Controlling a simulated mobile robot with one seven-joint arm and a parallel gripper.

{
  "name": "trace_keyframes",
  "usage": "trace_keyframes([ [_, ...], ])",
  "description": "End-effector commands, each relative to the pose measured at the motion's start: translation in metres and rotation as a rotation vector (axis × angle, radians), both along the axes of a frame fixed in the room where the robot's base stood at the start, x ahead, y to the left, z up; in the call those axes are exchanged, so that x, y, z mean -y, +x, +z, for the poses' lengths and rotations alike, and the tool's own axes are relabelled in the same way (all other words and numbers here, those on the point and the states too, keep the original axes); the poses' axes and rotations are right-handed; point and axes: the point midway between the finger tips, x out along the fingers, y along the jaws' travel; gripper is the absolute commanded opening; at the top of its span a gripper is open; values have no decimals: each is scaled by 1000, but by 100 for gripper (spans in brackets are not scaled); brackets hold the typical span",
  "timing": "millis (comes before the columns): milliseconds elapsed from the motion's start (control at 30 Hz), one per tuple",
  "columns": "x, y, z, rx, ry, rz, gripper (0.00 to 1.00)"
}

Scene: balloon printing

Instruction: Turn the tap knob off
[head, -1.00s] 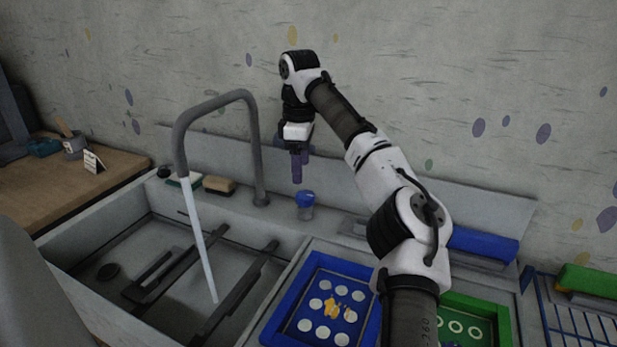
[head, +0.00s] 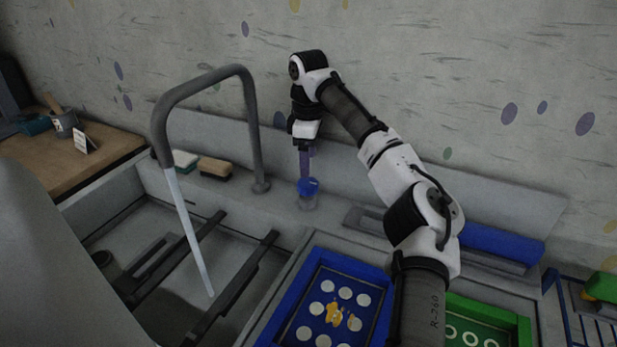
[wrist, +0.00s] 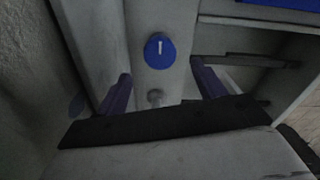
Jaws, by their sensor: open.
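The tap knob (head: 308,188) is a blue cap on a short pale base on the counter behind the sink, right of the tap's foot. In the wrist view the knob (wrist: 160,51) shows from above, with a white line across it. My gripper (head: 306,168) points down just above the knob. In the wrist view its two purple fingers (wrist: 162,84) are apart, with nothing between them; the knob lies beyond the gap. Whether a finger touches the knob I cannot tell. Water (head: 190,235) runs from the grey tap (head: 205,82) into the sink.
A sponge and a brush (head: 214,168) lie behind the sink, left of the tap's foot. A blue framed tray (head: 290,300) is in front of the knob. A blue block (head: 500,243) lies to the right. The tap's tall arch stands left of my gripper.

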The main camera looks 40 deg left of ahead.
Motion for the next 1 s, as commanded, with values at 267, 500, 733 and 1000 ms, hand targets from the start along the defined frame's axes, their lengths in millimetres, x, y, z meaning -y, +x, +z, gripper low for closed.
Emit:
trace_keyframes([
  [267, 1, 0, -48, 0, -1, 0, 69],
  [500, 0, 0, -63, 0, 1, 0, 69],
  [733, 0, 0, -64, 0, 1, 0, 69],
  [1000, 0, 0, -64, 0, 1, 0, 37],
])
